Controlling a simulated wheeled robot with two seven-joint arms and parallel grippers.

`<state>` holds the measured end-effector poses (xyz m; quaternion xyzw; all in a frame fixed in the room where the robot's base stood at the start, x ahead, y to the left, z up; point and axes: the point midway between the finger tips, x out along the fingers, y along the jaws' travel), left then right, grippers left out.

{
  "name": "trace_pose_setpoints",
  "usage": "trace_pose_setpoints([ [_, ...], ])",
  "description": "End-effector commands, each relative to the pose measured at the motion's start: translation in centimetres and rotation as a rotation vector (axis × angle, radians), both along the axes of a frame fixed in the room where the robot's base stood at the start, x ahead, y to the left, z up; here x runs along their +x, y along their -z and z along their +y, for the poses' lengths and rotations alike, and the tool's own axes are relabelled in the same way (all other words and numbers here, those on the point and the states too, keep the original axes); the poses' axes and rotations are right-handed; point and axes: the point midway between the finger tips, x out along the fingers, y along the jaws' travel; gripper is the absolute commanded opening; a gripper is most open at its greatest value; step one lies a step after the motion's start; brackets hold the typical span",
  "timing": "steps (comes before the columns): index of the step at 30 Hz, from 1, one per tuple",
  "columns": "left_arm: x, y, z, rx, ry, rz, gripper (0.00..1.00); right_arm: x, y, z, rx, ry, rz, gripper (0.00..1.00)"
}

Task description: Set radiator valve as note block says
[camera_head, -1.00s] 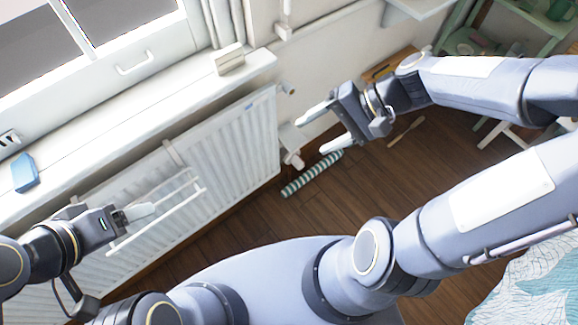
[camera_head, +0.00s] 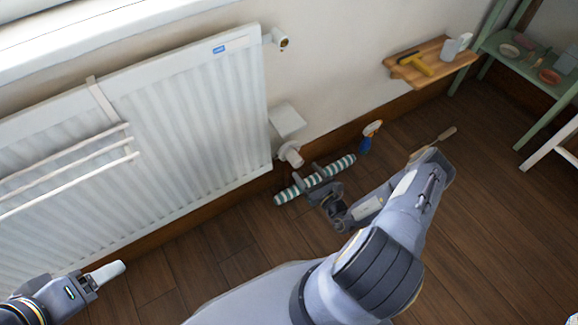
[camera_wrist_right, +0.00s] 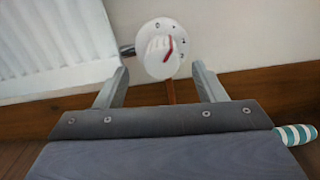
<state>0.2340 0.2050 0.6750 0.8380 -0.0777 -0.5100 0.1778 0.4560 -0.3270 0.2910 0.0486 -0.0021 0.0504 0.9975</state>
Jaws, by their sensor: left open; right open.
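The radiator valve (camera_head: 290,154) is a white knob at the radiator's lower right corner. In the right wrist view its round dial (camera_wrist_right: 160,47) faces me, with small dark marks around the rim and a red line right of centre. My right gripper (camera_head: 308,176) is low in front of the valve. Its fingers (camera_wrist_right: 160,86) are apart, with the dial beyond and between their tips, not gripped. No note block shows now.
The white radiator (camera_head: 180,120) carries a rail (camera_head: 70,165). A green-striped roll (camera_head: 335,168) lies on the floor beside my right gripper. A blue spray bottle (camera_head: 367,138) stands near the wall. A wooden shelf (camera_head: 440,62) holds a yellow-handled tool. Floor at the right is mostly clear.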

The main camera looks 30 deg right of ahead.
Motion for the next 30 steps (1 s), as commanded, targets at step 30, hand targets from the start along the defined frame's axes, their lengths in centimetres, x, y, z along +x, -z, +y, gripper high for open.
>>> trace_pose_setpoints([
  [30,0.0,2.6,0.0,0.0,0.0,0.0,0.7,7.5,0.9,0.5,0.013,0.023,0.011,0.56],
])
